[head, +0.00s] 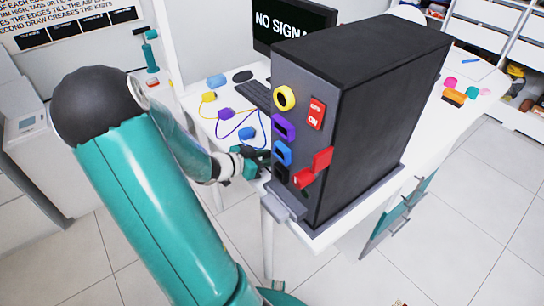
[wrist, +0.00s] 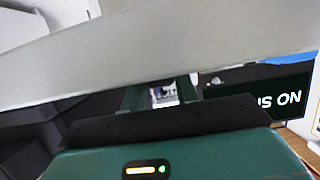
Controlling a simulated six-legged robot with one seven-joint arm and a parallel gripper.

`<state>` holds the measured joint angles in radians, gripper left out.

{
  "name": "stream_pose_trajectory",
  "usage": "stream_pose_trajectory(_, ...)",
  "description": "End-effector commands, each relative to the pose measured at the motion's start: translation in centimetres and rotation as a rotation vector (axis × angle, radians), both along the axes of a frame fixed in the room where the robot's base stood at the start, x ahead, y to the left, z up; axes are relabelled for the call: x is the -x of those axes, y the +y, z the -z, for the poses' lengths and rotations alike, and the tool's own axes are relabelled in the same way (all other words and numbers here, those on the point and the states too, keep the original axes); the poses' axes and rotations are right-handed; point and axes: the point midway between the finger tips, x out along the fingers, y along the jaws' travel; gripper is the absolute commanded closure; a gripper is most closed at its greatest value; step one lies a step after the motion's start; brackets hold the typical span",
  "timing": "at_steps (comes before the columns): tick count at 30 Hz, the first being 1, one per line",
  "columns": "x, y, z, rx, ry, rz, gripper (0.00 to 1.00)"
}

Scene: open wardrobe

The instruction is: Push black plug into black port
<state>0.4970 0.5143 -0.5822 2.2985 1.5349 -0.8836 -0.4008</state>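The black port (head: 281,172) is the lowest in the column on the grey front of a black computer tower (head: 385,110). My gripper (head: 262,157) is just left of the tower front, close to the blue and black ports. A small dark shape sits at its tip; I cannot tell whether this is the black plug or the fingers. In the wrist view, the teal gripper body (wrist: 160,155) fills the bottom, and a broad pale band crosses above it and hides much. I cannot make out a black plug for certain in either view.
Yellow (head: 284,98), purple (head: 283,127) and blue (head: 282,152) ports sit above the black one. A red lever (head: 314,167) sticks out beside them. Yellow (head: 209,97), purple (head: 226,114) and blue (head: 247,133) plugs with cables lie on the white table. A monitor (head: 290,22) reads NO SIGNAL.

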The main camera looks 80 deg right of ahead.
Motion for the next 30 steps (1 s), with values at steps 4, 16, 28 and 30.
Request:
stream_pose_trajectory(4,0.0,0.0,0.0,0.000,0.000,0.000,0.98)
stream_pose_trajectory(16,-0.8,0.8,0.1,-0.002,-0.001,-0.001,0.98)
stream_pose_trajectory(28,-1.7,1.9,0.0,-0.001,0.000,-0.001,0.98)
stream_pose_trajectory(30,-1.9,2.1,0.0,-0.001,0.000,-0.001,0.98)
